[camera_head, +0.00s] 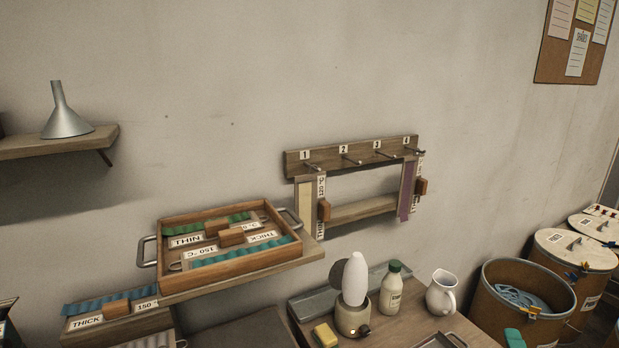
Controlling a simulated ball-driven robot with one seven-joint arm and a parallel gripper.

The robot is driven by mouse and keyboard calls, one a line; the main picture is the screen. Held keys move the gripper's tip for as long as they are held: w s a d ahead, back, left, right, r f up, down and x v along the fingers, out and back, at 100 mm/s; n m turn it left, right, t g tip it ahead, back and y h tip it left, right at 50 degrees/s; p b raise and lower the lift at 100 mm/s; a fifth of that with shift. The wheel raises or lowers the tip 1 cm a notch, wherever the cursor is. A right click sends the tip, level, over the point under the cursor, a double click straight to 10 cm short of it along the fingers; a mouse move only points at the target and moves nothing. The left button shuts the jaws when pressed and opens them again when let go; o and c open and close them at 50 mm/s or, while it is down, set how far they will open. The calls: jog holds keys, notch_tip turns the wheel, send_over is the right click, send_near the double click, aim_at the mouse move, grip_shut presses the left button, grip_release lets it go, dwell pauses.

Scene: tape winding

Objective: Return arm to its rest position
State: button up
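My arm and my gripper do not show in the head view. The wall rack (355,157) has numbered pegs 1 to 4. A pale strip (306,207) hangs at its left end and a purple strip (407,190) at its right end, each beside a ruler-like label with a wooden block. A wooden tray (174,282) with metal handles sits on a shelf left of the rack. It holds green and teal strips and labels reading THIN, THICK and 150 °C.
A metal funnel (68,121) stands on a shelf at the upper left. A rounded white device (354,280), a bottle (390,290), a white jug (441,293) and a yellow sponge (325,335) stand on the bench. Drums (525,297) stand at the right. Another tray (105,325) is at the lower left.

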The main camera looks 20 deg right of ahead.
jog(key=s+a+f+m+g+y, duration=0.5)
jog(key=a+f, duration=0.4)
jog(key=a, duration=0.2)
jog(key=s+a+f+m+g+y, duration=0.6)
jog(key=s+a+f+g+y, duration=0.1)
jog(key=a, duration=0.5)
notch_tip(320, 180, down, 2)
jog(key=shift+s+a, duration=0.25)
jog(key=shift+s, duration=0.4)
